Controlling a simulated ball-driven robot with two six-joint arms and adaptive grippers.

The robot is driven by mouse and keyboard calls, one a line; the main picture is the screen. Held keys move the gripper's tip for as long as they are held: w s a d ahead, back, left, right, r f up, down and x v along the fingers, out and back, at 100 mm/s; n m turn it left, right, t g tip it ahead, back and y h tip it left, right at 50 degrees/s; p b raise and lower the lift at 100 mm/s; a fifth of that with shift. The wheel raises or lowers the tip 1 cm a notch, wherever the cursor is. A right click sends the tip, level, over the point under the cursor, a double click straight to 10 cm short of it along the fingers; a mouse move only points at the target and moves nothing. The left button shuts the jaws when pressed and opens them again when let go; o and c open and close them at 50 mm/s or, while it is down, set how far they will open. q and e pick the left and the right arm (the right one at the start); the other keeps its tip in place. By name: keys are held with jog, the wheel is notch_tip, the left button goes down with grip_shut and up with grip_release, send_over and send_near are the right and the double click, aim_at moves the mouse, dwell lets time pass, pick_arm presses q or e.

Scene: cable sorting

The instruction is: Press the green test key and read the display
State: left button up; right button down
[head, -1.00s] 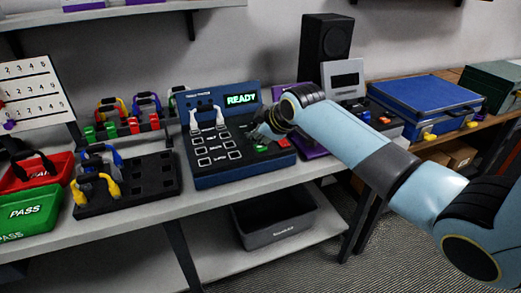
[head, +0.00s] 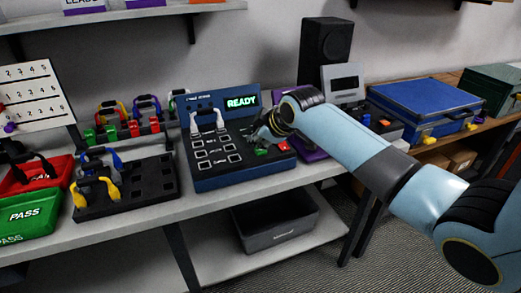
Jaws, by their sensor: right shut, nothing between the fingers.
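The blue cable tester (head: 225,175) stands on the bench in the head view. Its display (head: 241,102) reads READY in green letters. The green key (head: 261,152) shows at the lower right of its panel, with a red key (head: 284,146) to its right. A white-ended cable (head: 207,121) is plugged in at the tester's upper left. My right gripper (head: 256,138) is shut and empty, just above and behind the green key. I cannot tell whether its fingertips touch the key. My left gripper is not in view.
Left of the tester is a black slotted block (head: 152,180) with cables, and a rack of cables behind it. A green PASS bin (head: 30,214) and a red bin (head: 60,168) stand at far left. A blue case (head: 425,105) is at right. A grey bin (head: 281,237) sits below.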

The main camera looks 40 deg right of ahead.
aim_at(258, 151)
jog(key=shift+f, duration=0.45)
jog(key=shift+f, duration=0.35)
dwell(0.7)
dwell(0.3)
jog(key=shift+r+p, duration=0.7)
jog(key=shift+r, duration=0.1)
notch_tip(258, 151, up, 5)
jog(key=p, duration=0.5)
jog(key=shift+r, duration=0.1)
